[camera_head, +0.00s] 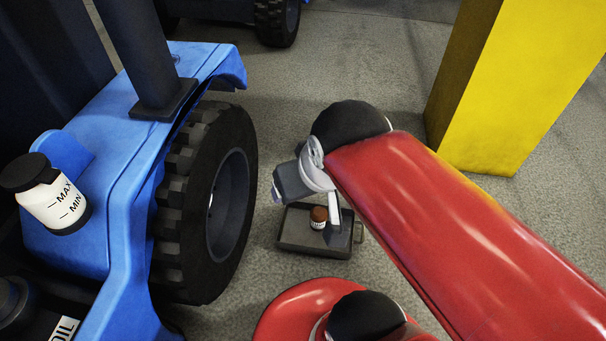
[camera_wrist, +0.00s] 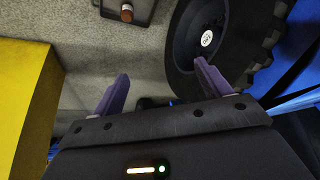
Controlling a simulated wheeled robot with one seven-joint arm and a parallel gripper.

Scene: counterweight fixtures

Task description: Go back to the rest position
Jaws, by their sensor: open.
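My gripper (camera_wrist: 160,86) is open, with its two purple fingers spread apart and nothing between them in the wrist view. In the head view my red arm reaches in from the lower right, and its grey wrist end (camera_head: 292,183) hangs above a dark tray, beside the tractor wheel. The fingers are mostly hidden there. The dark tray (camera_head: 290,243) lies on the floor with a small brown-capped bottle (camera_head: 318,218) in it. Both also show at the top edge of the wrist view, the tray (camera_wrist: 143,10) partly cut off.
A blue tractor (camera_head: 110,165) with a large black tyre (camera_head: 185,215) stands at the left. A white reservoir marked MAX and MIN (camera_head: 58,200) sits on it. A yellow pillar (camera_head: 515,95) stands at the right. Grey floor (camera_head: 330,65) is open beyond my arm.

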